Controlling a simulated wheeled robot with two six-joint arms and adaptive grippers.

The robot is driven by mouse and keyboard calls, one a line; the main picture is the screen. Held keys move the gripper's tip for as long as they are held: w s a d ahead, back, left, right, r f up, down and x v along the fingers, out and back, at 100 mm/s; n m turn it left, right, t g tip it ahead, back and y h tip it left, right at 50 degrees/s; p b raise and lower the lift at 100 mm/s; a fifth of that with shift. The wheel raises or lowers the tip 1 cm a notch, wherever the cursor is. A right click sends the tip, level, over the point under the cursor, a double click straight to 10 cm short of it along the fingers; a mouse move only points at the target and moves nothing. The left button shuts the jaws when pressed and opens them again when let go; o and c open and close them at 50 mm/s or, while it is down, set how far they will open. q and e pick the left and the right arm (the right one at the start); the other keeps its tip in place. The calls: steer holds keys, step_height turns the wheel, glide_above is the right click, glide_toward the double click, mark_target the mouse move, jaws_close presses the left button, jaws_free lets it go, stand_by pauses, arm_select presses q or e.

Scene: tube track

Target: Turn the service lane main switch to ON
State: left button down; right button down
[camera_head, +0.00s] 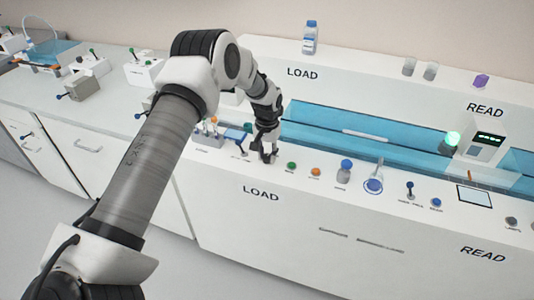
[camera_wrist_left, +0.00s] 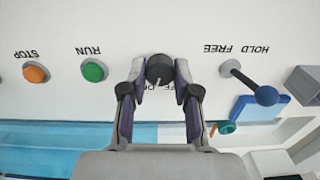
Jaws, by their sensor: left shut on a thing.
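A round black knob (camera_wrist_left: 159,69) with a pale pointer mark sits on the white panel. It is the rotary switch between the green RUN button and the HOLD/FREE lever in the left wrist view. Its label is upside down there and mostly hidden by my gripper, so I cannot read its positions. My left gripper (camera_wrist_left: 160,78) has a finger on each side of the knob and is shut on it. In the head view my left gripper (camera_head: 266,156) is down at the panel above the LOAD lettering and hides the knob. My right gripper is not in view.
Beside the knob are a green RUN button (camera_wrist_left: 94,70), an orange STOP button (camera_wrist_left: 36,73) and a blue-tipped lever (camera_wrist_left: 266,95). A blue trough (camera_head: 330,125) lies behind the control strip.

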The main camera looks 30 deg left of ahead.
mark_target(267, 156)
arm_select(q)
steer(key=shift+m, duration=0.6)
steer(key=c, duration=0.9)
jaws_free()
steer(key=shift+f, duration=0.1)
steer(key=shift+o, duration=0.2)
step_height(267, 156, up, 12)
